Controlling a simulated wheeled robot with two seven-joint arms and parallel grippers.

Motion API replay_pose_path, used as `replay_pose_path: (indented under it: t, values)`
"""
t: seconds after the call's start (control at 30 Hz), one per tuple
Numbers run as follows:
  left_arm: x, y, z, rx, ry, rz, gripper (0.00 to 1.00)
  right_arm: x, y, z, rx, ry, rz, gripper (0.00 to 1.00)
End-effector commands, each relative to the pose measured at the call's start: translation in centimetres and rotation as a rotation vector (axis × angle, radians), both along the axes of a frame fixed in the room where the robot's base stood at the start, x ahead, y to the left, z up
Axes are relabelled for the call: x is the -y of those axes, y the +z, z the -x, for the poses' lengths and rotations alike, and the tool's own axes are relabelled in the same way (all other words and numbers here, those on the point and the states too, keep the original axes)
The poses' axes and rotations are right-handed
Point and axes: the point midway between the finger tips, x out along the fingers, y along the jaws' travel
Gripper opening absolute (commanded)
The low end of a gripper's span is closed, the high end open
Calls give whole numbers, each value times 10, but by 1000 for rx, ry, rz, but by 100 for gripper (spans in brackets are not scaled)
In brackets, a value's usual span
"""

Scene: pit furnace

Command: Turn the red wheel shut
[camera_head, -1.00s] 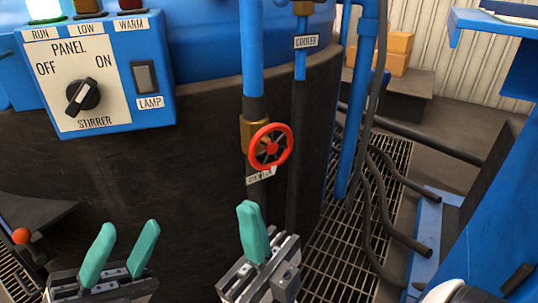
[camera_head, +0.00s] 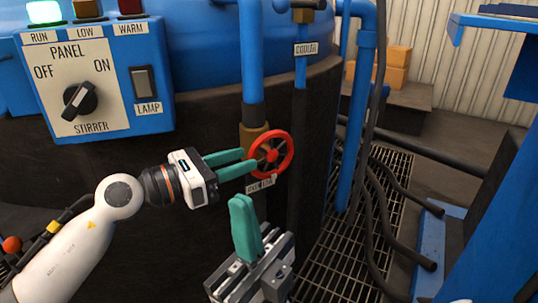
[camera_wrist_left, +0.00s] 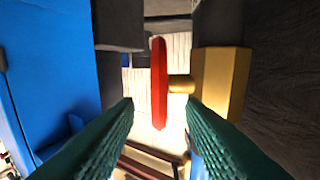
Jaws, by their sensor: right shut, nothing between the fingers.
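The red wheel (camera_head: 289,160) sits upright on a brass valve (camera_head: 252,138) on a blue and dark vertical pipe. My left gripper (camera_head: 249,160) is at the wheel's left side with its fingers pointing toward it. In the left wrist view the wheel (camera_wrist_left: 159,80) shows edge-on, lying between the lines of the two open fingers (camera_wrist_left: 159,105), with a gap on each side. The brass valve (camera_wrist_left: 222,80) is behind the right finger there. My right gripper (camera_head: 241,203) is shut and empty, below the wheel, pointing up.
A blue control panel (camera_head: 155,50) with a stirrer knob (camera_head: 80,99) is at upper left. A pipe marked COOLER (camera_head: 301,70) runs right of the wheel's pipe. Dark hoses (camera_head: 375,215) cross a floor grating (camera_head: 325,255) at right. A label (camera_head: 262,184) below the wheel is partly hidden.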

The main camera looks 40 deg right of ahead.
Motion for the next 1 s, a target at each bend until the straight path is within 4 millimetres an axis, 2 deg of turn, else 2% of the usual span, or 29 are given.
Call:
replay_pose_path:
  t: [0.1,0.33,0.5,0.77,0.87,1.0]
  values:
    - [26,-2,3,0,-2,2,36,0,0,-1,24,-1,1,0]
    - [60,-1,5,-1,-1,1,36,-1,6,-2,53,-2,5,0]
    - [70,0,6,-2,0,1,36,-2,8,-2,62,-4,6,0]
    - [71,0,6,-2,0,1,36,-2,9,-2,61,-4,6,0]
    - [71,0,6,-2,0,2,23,-2,9,-2,61,-3,6,0]
    - [71,0,6,-3,0,2,0,-2,9,-2,61,-3,6,0]
